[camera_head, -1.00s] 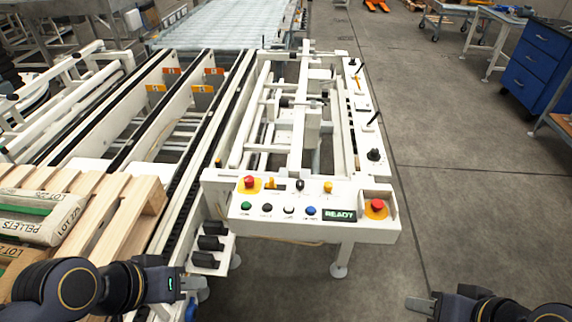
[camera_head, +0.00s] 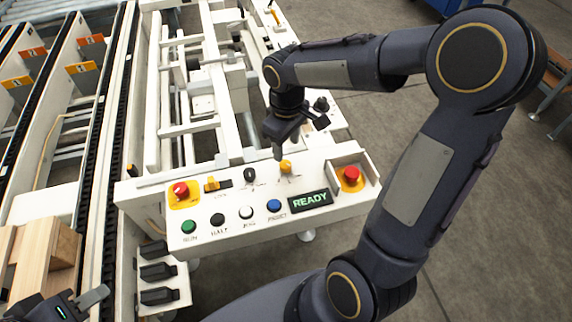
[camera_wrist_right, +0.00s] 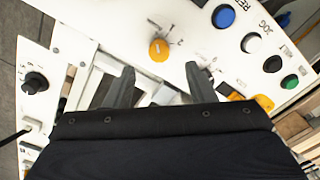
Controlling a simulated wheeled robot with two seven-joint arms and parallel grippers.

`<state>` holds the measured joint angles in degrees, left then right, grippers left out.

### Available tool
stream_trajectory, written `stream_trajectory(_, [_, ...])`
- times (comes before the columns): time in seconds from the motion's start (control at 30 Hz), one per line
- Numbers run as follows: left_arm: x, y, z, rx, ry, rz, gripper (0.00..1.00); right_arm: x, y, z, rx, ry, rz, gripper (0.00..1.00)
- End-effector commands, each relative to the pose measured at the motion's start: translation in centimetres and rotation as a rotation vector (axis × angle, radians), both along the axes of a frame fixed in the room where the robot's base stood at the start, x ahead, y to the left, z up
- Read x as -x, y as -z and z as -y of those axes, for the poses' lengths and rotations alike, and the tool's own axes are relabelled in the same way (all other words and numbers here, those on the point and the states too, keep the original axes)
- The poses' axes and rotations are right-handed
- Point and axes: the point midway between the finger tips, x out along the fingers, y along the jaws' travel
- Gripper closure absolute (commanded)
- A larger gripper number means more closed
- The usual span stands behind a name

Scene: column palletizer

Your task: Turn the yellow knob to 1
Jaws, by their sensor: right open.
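The yellow knob (camera_head: 286,166) sits on the top row of the white control panel (camera_head: 140,196). In the right wrist view the yellow knob (camera_wrist_right: 159,49) lies beyond my fingertips, roughly centred between them, with small printed marks around it. I cannot read its setting for sure. My right gripper (camera_head: 283,150) points down above and just behind the knob. In the right wrist view my right gripper (camera_wrist_right: 161,76) is open and empty, its two fingers apart and clear of the knob. My left gripper (camera_head: 94,298) shows at the lower left, away from the panel; its jaw opening is unclear.
A red button (camera_head: 351,174) stands right of the knob, and a black selector (camera_head: 250,175) stands left. Another red button (camera_head: 180,189) is further left. Green, black, white and blue buttons line the front by the READY display (camera_head: 310,201). A black knob (camera_head: 321,104) stands behind.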

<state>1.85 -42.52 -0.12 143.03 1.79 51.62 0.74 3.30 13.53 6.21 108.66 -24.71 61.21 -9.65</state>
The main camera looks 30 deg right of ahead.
Motion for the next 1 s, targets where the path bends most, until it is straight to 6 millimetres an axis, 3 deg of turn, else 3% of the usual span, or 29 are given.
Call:
stream_trajectory(0.43, [0.0, 0.8, 0.0, 0.000, 0.000, 0.000, 0.64, 0.1, 6.5, 0.0, 0.000, 0.000, -0.004, 0.50])
stream_trajectory(0.83, [0.0, 0.9, 0.0, 0.000, 0.000, 0.000, 0.64, 0.0, 7.4, 0.0, 0.000, 0.000, -0.001, 0.50])
stream_trajectory(1.0, [0.0, 0.9, 0.0, 0.000, 0.000, 0.000, 0.64, 0.0, 7.4, 0.0, 0.000, 0.000, -0.001, 0.71])
